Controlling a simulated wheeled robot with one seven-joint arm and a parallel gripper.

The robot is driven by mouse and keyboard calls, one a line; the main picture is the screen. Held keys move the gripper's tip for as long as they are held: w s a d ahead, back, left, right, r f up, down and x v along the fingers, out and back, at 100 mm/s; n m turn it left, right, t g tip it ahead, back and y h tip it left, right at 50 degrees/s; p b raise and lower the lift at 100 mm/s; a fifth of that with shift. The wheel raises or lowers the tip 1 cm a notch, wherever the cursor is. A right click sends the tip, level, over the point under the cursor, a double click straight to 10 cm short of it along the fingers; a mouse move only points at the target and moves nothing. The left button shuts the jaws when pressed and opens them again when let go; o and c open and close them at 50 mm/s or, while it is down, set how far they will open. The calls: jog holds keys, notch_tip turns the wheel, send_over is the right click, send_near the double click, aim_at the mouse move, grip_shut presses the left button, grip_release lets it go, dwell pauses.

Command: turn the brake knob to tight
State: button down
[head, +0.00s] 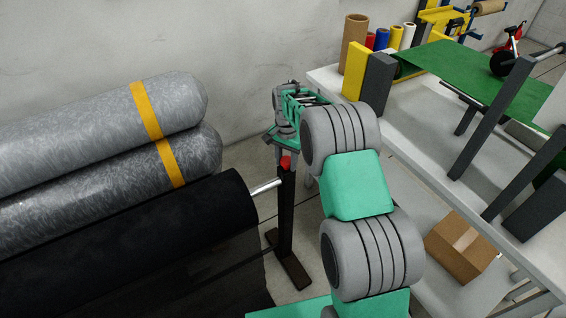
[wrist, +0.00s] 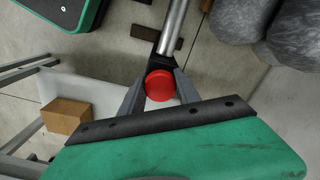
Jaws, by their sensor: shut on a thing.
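The red brake knob (head: 285,163) sits at the top of a dark upright stand (head: 286,215), where a metal bar meets it. In the wrist view the round red knob (wrist: 160,86) lies between the two grey fingers of my gripper (wrist: 159,92). My gripper is shut on the knob, one finger on each side. The pictures do not show which way the knob is set.
Large grey rolls (head: 100,125) and a black roll (head: 130,235) lie to the left. A pale table (head: 420,105) with a green sheet (head: 480,75) stands to the right, with a cardboard box (head: 461,248) below. A wall is behind.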

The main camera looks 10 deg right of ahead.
aim_at(287, 161)
jog(key=m, duration=0.4)
jog(key=shift+s+d+f+m, duration=0.1)
jog(key=shift+s+f+m, duration=0.2)
jog(key=shift+s+f, duration=0.05)
dwell(0.4)
jog(key=c, duration=0.9)
grip_release()
jog(key=shift+d+r, duration=0.15)
jog(key=shift+c, duration=0.2)
jog(key=shift+w+r, duration=0.1)
jog(key=shift+w, duration=0.05)
jog(key=shift+w+r, duration=0.1)
jog(key=shift+r, duration=0.3)
notch_tip(287, 161, up, 7)
